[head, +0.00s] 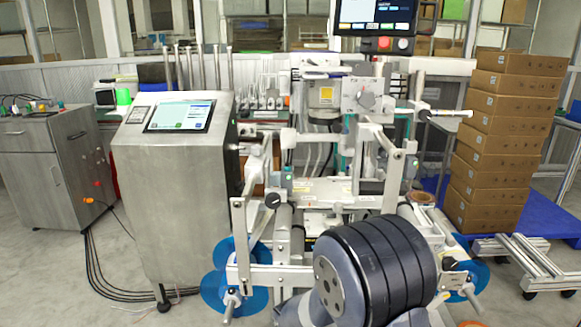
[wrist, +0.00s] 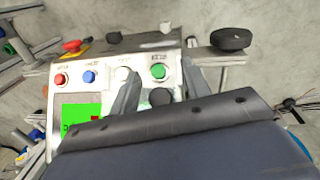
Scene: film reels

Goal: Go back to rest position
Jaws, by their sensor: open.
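In the wrist view my gripper (wrist: 163,75) is open, with its two grey fingers apart and nothing between them. It is over a control panel (wrist: 105,75) with red, blue, white, green and black buttons and a lit green screen (wrist: 78,117). I cannot tell whether the fingers touch the panel. In the head view my dark, rounded arm link fills the lower middle, and my gripper is hidden there.
In the head view a white-framed reel machine (head: 325,190) with blue reels (head: 222,290) stands around my arm. A steel console (head: 175,200) stands left, stacked cardboard boxes (head: 505,140) and a low cart (head: 530,265) right. Open floor shows at lower left.

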